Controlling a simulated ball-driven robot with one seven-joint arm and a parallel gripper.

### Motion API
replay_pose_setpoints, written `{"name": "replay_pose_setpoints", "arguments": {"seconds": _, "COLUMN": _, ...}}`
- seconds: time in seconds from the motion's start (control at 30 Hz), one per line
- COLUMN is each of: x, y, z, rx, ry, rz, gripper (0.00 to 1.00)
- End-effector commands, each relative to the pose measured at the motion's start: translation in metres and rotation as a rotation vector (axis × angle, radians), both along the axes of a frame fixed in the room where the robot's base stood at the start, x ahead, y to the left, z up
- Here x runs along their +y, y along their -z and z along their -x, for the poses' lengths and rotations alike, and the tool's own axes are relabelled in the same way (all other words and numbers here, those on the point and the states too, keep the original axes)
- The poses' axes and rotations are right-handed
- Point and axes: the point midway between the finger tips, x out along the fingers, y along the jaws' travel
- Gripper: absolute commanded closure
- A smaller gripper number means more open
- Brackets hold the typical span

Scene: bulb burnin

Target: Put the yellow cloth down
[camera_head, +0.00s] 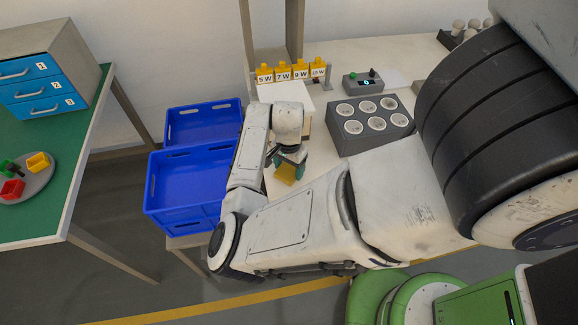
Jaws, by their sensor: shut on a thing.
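The yellow cloth (285,173) shows as a small patch below the fingers of my gripper (289,160). My gripper points down and is shut on the cloth, over the left part of the pale table (314,180), close to the blue crates. I cannot tell whether the cloth touches the table. My own arm hides part of the table around it.
A grey block with several round sockets (370,122) stands right of my gripper. Behind are a control box (363,82) and yellow-topped wattage labels (291,73). Two blue crates (160,190) are at left. A green table (75,160) holds a drawer cabinet (45,70).

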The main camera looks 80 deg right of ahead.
Motion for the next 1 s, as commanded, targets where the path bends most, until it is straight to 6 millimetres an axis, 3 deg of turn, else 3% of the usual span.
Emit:
{"name": "replay_pose_setpoints", "arguments": {"seconds": 0.37, "x": 0.0002, "y": 0.0050, "z": 0.0002, "rx": 0.000, "ry": -0.001, "rz": 0.000, "gripper": 0.64}}
{"name": "replay_pose_setpoints", "arguments": {"seconds": 0.4, "x": 0.0002, "y": 0.0047, "z": 0.0000, "rx": 0.000, "ry": 0.000, "rz": -0.001, "gripper": 0.29}}
{"name": "replay_pose_setpoints", "arguments": {"seconds": 0.6, "x": 0.0002, "y": 0.0042, "z": 0.0000, "rx": 0.000, "ry": 0.000, "rz": 0.000, "gripper": 0.10}}
{"name": "replay_pose_setpoints", "arguments": {"seconds": 0.67, "x": 0.0002, "y": 0.0042, "z": 0.0000, "rx": 0.000, "ry": 0.000, "rz": 0.000, "gripper": 0.05}}
{"name": "replay_pose_setpoints", "arguments": {"seconds": 1.0, "x": -0.0004, "y": -0.0027, "z": 0.0000, "rx": -0.001, "ry": 0.001, "rz": 0.003, "gripper": 0.05}}
